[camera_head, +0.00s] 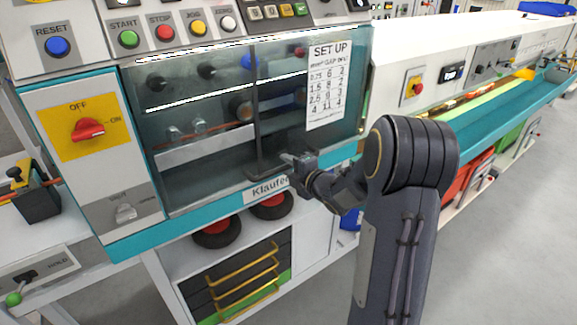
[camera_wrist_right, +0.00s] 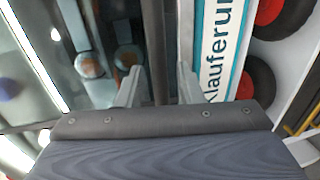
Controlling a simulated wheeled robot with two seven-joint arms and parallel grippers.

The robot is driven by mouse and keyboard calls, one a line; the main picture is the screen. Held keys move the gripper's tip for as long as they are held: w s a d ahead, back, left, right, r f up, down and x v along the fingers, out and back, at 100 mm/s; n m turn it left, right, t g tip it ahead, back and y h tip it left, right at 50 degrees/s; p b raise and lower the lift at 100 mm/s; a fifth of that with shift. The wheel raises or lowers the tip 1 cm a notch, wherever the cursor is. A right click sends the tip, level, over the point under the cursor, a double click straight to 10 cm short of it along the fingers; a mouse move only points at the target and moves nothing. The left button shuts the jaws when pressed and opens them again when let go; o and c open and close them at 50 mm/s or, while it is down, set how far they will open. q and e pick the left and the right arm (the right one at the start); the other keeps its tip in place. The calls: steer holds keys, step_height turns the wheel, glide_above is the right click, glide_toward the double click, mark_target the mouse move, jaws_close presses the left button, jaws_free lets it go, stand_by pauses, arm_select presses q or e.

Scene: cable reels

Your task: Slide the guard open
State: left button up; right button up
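The guard (camera_head: 215,145) is a clear panel across the front of the machine, with rollers and knobs showing behind it. A dark upright bar (camera_head: 256,110) runs down it and looks like its handle or edge. My right gripper (camera_head: 288,158) is at the lower part of this bar. In the right wrist view the bar (camera_wrist_right: 155,40) passes between the two spread fingers of my right gripper (camera_wrist_right: 159,75), with a gap visible on each side. My left gripper is not in view.
A "SET UP" sheet (camera_head: 326,85) is on the panel's right part. A red switch (camera_head: 88,128) sits on the yellow plate at left. Buttons line the panel above. Black-and-red wheels (camera_head: 270,205) and a drawer rack (camera_head: 240,280) are below. Grey floor is open at right.

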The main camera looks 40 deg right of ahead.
steer(key=shift+w, duration=0.25)
steer(key=shift+c, duration=0.2)
jaws_close()
